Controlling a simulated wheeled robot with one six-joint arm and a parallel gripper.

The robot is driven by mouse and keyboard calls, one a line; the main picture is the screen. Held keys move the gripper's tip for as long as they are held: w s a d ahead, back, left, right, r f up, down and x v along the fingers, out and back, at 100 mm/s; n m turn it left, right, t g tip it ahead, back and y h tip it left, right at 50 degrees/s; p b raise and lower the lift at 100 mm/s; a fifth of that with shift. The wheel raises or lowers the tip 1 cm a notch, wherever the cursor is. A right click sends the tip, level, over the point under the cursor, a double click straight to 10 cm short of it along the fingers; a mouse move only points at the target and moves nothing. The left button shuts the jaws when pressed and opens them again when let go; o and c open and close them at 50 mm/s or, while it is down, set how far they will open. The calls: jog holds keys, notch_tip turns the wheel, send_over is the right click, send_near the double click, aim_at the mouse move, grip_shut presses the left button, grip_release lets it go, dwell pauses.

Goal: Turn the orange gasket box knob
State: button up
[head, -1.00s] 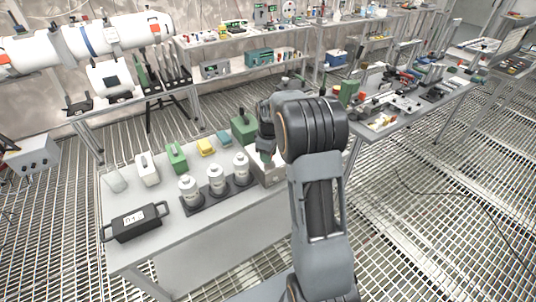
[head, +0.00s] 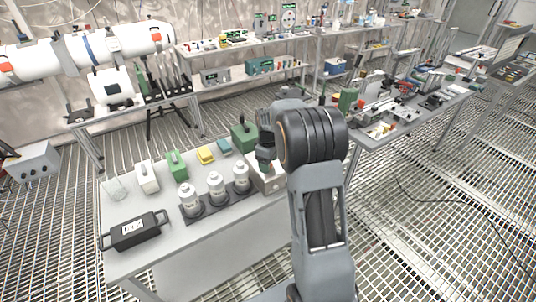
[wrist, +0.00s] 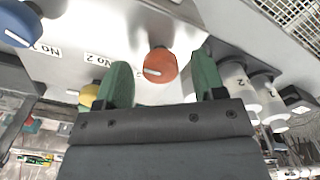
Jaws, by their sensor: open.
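The orange knob (wrist: 160,65) sits on the pale face of the gasket box (wrist: 148,25) in the wrist view. A white line marks its face. My gripper (wrist: 161,75) is open, with one green finger on each side of the orange knob and visible gaps to both. I cannot tell how far the fingertips are from the box face. A blue knob (wrist: 18,22) is at the upper left, near labels No 1 and No 2. In the head view the box (head: 268,184) stands on the table's right end, partly hidden by my gripper (head: 265,166) and arm.
Several white bottles in a dark rack (head: 212,208) stand left of the box. A green box (head: 244,138) is behind it. A black case (head: 137,230) lies at the table's front left. Bare tabletop (head: 175,232) lies in front of the rack.

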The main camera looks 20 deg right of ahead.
notch_tip(320, 180, up, 14)
jog(key=shift+f, duration=0.2)
dwell(3.2)
dwell(0.7)
notch_tip(320, 180, down, 14)
jog(key=m+p, duration=0.2)
jog(key=m, duration=2.9)
jog(key=shift+w+a+p, duration=0.1)
jog(key=shift+a+p, duration=0.05)
jog(key=shift+p, duration=0.25)
